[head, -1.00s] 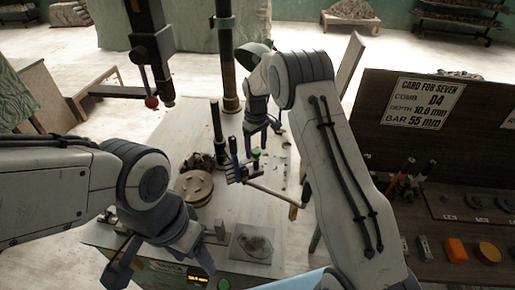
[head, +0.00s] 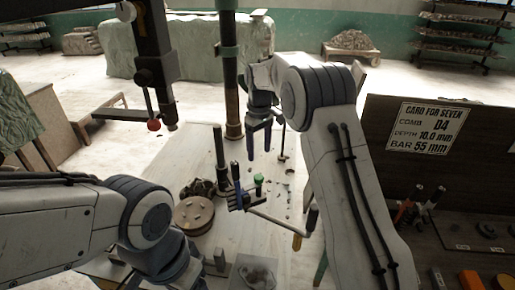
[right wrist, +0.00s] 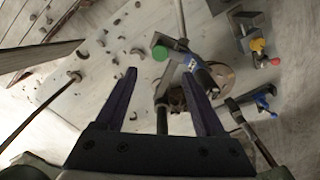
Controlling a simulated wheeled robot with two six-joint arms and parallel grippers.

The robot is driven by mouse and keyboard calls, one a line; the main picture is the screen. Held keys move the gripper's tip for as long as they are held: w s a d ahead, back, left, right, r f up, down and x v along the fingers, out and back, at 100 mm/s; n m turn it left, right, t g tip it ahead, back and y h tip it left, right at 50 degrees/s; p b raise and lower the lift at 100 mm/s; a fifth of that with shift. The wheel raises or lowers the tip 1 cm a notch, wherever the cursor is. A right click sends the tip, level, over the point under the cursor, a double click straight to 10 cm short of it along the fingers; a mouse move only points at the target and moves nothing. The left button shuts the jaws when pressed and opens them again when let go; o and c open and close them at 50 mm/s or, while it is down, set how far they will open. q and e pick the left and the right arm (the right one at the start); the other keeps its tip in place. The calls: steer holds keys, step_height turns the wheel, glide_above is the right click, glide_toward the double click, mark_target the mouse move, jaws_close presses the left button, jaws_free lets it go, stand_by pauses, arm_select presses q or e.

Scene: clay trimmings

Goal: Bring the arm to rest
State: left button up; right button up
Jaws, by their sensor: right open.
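My right arm (head: 345,180) reaches forward over the light worktable (head: 222,240). My right gripper (head: 259,150) points down above the far part of the table, with its fingers apart and nothing between them. In the right wrist view the two dark fingers (right wrist: 158,76) are spread above tools and scraps, and the gap is empty. My left arm (head: 150,215) comes in from the left and bends down at the lower edge. The left gripper is below the picture and hidden.
A round brown disc (head: 193,215), a clamp-like tool with a green knob (head: 258,180) and small scraps lie on the table. A dark post (head: 229,90) stands behind. A dark board with a card (head: 427,128) and tools stands at right. Open floor lies beyond.

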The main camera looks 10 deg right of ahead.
steer(key=s+a+r+n, duration=0.1)
steer(key=s+a+r, duration=0.2)
steer(key=s+a, duration=0.55)
steer(key=s+a+r, duration=0.2)
steer(key=s+a, duration=0.3)
steer(key=s, duration=0.6)
steer(key=s+d+f, duration=0.1)
steer(key=s, duration=0.8)
steer(key=s+f+y, duration=0.1)
steer(key=s+f, duration=0.1)
steer(key=s, duration=0.8)
steer(key=shift+s+d+f+n, duration=0.15)
steer(key=shift+s+d+n, duration=0.15)
steer(key=shift+d, duration=0.1)
